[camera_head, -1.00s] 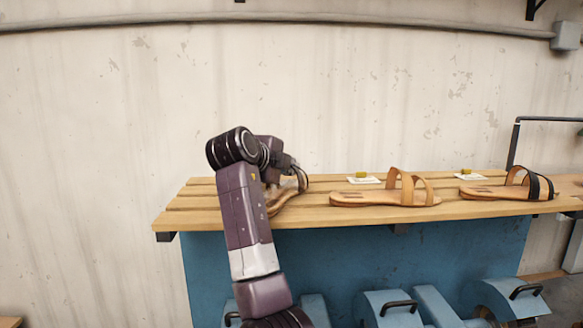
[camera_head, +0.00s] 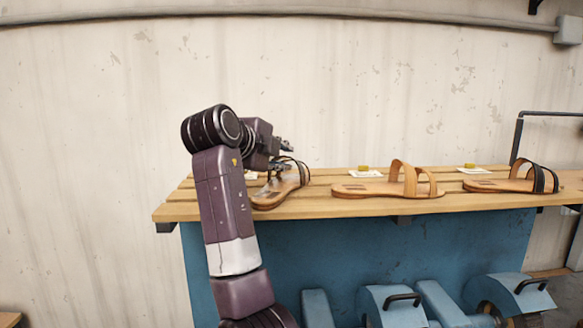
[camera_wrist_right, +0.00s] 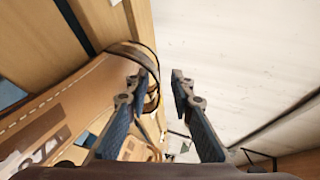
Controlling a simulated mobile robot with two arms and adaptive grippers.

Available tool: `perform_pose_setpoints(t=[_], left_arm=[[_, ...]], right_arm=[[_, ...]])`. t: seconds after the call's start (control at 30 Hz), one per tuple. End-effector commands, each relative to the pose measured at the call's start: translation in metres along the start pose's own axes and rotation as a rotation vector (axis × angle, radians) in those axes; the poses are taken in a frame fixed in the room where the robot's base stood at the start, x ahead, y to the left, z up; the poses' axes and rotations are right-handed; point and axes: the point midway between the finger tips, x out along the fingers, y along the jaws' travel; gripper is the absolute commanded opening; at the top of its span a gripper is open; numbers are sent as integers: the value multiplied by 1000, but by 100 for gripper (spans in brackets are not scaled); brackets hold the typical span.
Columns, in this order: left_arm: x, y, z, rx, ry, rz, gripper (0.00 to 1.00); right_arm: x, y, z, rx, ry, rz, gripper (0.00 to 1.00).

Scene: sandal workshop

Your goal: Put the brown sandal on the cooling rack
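The sandal with a tan sole and dark brown straps (camera_head: 270,198) lies at the left end of the slatted wooden rack (camera_head: 345,207). My right gripper (camera_head: 285,160) is just above and beside its strap. In the right wrist view, the gripper (camera_wrist_right: 160,80) is open, with a clear gap between the fingers. One finger is close against the strap of the sandal (camera_wrist_right: 60,105); I cannot tell if it touches. My left gripper is not in view.
A tan sandal (camera_head: 370,189) lies in the middle of the rack, and one with a black strap (camera_head: 490,185) lies to its right. Small cards (camera_head: 365,173) lie behind them. Blue machines (camera_head: 395,305) stand below. A pale wall rises behind.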

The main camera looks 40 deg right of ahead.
Motion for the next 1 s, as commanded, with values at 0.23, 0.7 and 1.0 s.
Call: perform_pose_setpoints(t=[0.23,0.7,1.0], left_arm=[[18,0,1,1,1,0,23],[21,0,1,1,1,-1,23],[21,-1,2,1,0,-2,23]], right_arm=[[-47,2,1,2,-2,-1,22],[-62,0,0,0,1,0,22],[-62,0,0,0,1,0,22]])
